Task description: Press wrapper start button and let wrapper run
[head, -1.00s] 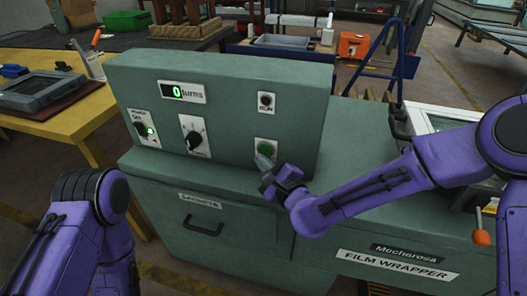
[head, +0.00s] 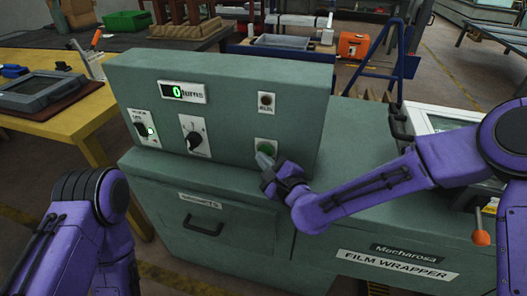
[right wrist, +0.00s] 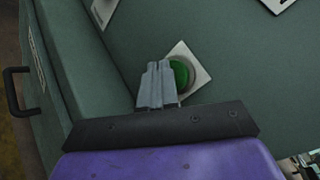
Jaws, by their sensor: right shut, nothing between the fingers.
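The green film wrapper (head: 235,85) has an upright control panel. Its green start button (head: 266,147) sits on a white plate at the lower right of the panel. It also shows in the right wrist view (right wrist: 179,73), partly hidden by my fingers. My right gripper (head: 264,160) is shut and empty, its fingertips just in front of the button's lower edge; I cannot tell whether they touch. The fingers also show in the right wrist view (right wrist: 158,82). The turns display (head: 183,92) reads 0. The RUN lamp (head: 266,103) looks unlit. My left gripper is out of view.
The power switch (head: 145,128) shows a green light, and a dial (head: 195,136) is beside it. A drawer handle (head: 203,226) juts from the cabinet front. An orange-tipped lever (head: 481,237) stands at the right. A yellow table (head: 62,120) is at the left.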

